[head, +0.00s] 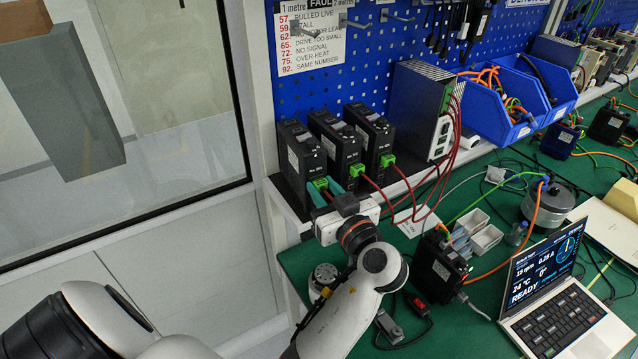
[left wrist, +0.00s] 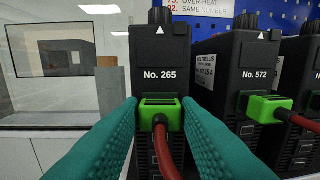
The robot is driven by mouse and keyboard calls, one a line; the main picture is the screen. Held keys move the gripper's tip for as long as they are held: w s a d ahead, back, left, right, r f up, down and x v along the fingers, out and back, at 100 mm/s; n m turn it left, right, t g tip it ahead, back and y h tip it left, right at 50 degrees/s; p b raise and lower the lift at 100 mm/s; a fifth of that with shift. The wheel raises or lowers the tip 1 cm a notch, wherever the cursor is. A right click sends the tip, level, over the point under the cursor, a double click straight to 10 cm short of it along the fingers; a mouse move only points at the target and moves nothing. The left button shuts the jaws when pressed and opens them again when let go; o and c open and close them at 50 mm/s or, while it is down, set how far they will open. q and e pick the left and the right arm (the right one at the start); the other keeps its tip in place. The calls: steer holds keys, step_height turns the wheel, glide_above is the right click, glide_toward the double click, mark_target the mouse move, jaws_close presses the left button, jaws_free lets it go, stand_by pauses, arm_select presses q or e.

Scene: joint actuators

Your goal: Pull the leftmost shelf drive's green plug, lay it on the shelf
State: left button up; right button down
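The leftmost shelf drive (head: 298,152) is a black upright box on the shelf. In the left wrist view this drive (left wrist: 158,60) reads No. 265. Its green plug (left wrist: 160,101), with a red cable (left wrist: 165,150), sits at the drive's front. My left gripper (head: 325,189) is at that plug, one teal finger on each side. The fingertips lie very close to the plug's sides; whether they press on it I cannot tell. The plug appears still seated in the drive. My right gripper is in neither view.
Two similar drives stand to the right, the middle one (head: 335,143) and another (head: 370,132), each with a green plug and red cable. A grey power unit (head: 415,105) and blue bins (head: 500,105) stand farther right. The shelf edge (head: 290,212) is narrow. A laptop (head: 555,300) sits on the green bench.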

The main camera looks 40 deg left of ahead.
arm_select(q)
jaws_close()
steer(key=shift+d, duration=0.1)
